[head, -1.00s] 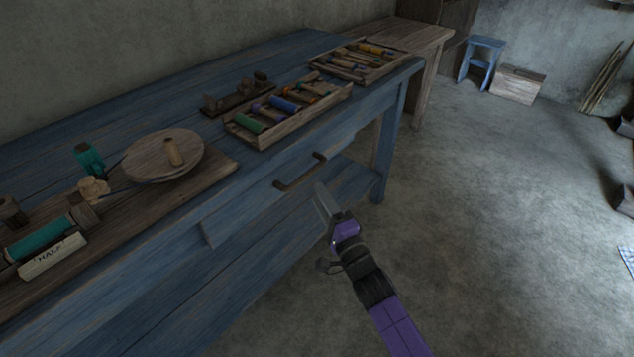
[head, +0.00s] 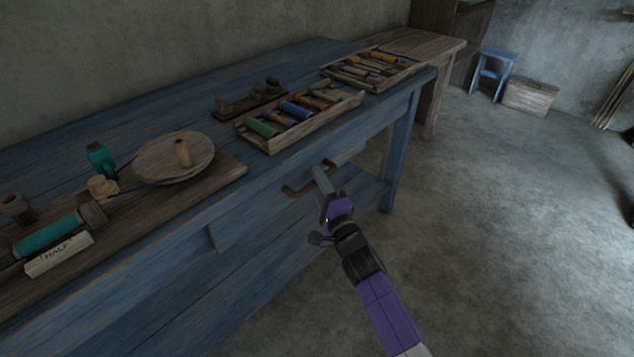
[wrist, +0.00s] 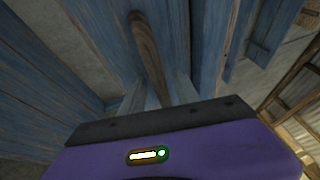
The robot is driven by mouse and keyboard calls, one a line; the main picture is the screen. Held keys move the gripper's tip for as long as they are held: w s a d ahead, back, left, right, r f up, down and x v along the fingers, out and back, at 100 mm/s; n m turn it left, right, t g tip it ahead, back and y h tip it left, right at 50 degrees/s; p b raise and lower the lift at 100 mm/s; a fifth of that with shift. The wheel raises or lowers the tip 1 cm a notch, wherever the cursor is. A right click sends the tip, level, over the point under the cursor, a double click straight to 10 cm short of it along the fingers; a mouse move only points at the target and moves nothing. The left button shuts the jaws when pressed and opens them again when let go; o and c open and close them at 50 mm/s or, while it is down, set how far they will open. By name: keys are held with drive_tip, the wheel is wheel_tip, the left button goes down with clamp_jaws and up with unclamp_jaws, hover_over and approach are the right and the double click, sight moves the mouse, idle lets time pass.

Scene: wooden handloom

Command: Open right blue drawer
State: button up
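The blue drawer front (head: 245,222) is set under the edge of the blue table and looks closed. Its dark bar handle (head: 295,190) is partly hidden behind my gripper (head: 318,174), whose fingertips are at the handle. In the wrist view, the brown handle (wrist: 147,50) runs lengthwise from the top down between the two pale fingers of my gripper (wrist: 158,92). The fingers stand apart, one on each side of the handle, with visible gaps, so my gripper looks open around it.
The blue table (head: 300,62) carries a near wooden tray of spools (head: 318,122), a far tray (head: 400,75), a round wooden disc (head: 160,162) and a "HALF" block (head: 60,254). A blue stool (head: 492,72) stands far off. The floor (head: 500,230) at right is clear.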

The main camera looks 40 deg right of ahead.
drive_tip(key=shift+c, duration=0.2)
clamp_jaws()
idle(1.1)
